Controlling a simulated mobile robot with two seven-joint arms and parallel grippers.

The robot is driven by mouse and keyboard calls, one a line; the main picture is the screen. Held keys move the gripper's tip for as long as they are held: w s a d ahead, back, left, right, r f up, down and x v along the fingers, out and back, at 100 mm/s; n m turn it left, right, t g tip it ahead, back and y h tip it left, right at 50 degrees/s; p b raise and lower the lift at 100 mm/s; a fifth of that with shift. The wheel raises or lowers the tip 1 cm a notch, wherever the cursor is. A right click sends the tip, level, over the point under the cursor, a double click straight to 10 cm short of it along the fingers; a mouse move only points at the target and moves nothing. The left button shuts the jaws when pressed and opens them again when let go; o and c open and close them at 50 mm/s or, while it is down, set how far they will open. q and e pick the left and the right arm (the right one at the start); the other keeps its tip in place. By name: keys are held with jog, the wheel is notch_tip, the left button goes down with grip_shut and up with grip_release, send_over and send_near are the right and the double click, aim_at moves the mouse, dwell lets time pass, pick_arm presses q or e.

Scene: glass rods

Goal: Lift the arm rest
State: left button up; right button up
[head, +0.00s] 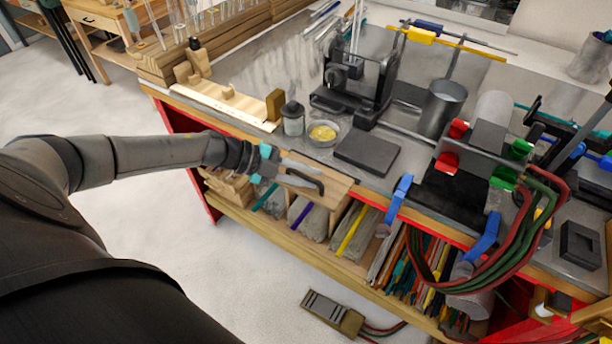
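Two blue brackets, which look like arm rests, are on the front edge of the workbench (400,160). The left blue bracket (400,193) has a grey end hanging over the edge. The right blue bracket (486,234) is beside the torch hoses. I cannot tell for certain which is the task's arm rest. My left gripper (322,184) is at the bench's front edge, left of the left bracket and apart from it. Its fingers have a gap between them and nothing shows in it. A wooden panel is behind the fingers.
A torch with red and green knobs (480,150) stands between the brackets, with red and green hoses (540,215) at its right. A metal cup (442,110), a bowl (323,133) and a dark block (367,154) are on the bench. A foot pedal (332,314) lies on the floor.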

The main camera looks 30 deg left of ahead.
pick_arm(q)
jog(key=o, duration=0.3)
jog(key=shift+f, duration=0.1)
jog(key=shift+s+a, duration=0.3)
jog(key=shift+a, duration=0.1)
jog(key=v, duration=1.4)
jog(key=shift+r, duration=0.4)
jog(key=shift+w, duration=0.1)
